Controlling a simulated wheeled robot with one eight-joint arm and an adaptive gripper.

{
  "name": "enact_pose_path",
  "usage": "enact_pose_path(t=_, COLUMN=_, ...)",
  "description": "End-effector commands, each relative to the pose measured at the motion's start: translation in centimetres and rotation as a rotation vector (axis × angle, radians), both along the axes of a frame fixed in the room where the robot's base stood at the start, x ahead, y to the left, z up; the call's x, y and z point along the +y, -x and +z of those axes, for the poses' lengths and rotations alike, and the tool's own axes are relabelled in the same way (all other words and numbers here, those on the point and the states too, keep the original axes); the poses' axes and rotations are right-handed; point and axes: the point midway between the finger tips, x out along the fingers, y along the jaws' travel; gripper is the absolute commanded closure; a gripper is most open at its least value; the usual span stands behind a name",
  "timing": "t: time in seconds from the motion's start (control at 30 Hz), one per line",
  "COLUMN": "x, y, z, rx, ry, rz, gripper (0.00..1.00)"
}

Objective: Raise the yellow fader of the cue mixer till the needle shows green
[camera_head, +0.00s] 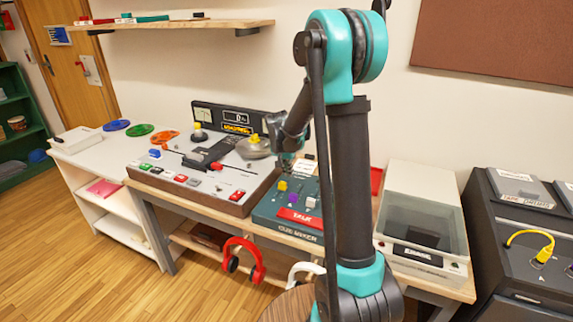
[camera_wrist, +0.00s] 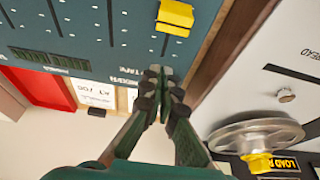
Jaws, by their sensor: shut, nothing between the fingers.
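The cue mixer (camera_head: 262,212) is a dark teal panel on the bench, with a red TALK button. Its yellow fader (camera_wrist: 175,16) shows as a bright cap at the top of the wrist view. A short dark slot runs down from the cap. My gripper (camera_wrist: 160,70) is shut and empty, its tips over the mixer panel near the end of that slot, apart from the cap. In the head view the fader (camera_head: 283,185) is small, just below my gripper. I cannot make out a needle on the mixer.
A larger console (camera_head: 165,168) with knobs, buttons and a white-faced meter (camera_head: 203,115) stands left of the mixer. A lidded turntable-like box (camera_head: 425,185) stands right. In the wrist view a metal disc (camera_wrist: 255,133) lies right of my gripper and a red object (camera_wrist: 40,87) left.

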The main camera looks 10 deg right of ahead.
Motion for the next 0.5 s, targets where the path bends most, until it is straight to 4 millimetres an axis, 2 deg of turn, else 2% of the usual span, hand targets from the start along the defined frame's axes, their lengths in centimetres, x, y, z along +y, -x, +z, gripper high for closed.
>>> enact_pose_path(t=0.07, x=0.0, y=0.0, z=-0.8, rx=0.0, ry=0.0, rz=0.001, gripper=1.0)
enact_pose_path(t=0.23, x=1.4, y=2.0, z=-0.7, rx=0.001, ry=0.0, rz=0.002, gripper=1.0)
enact_pose_path(t=0.5, x=2.1, y=3.2, z=-0.6, rx=0.001, ry=-0.001, rz=0.0, gripper=1.0)
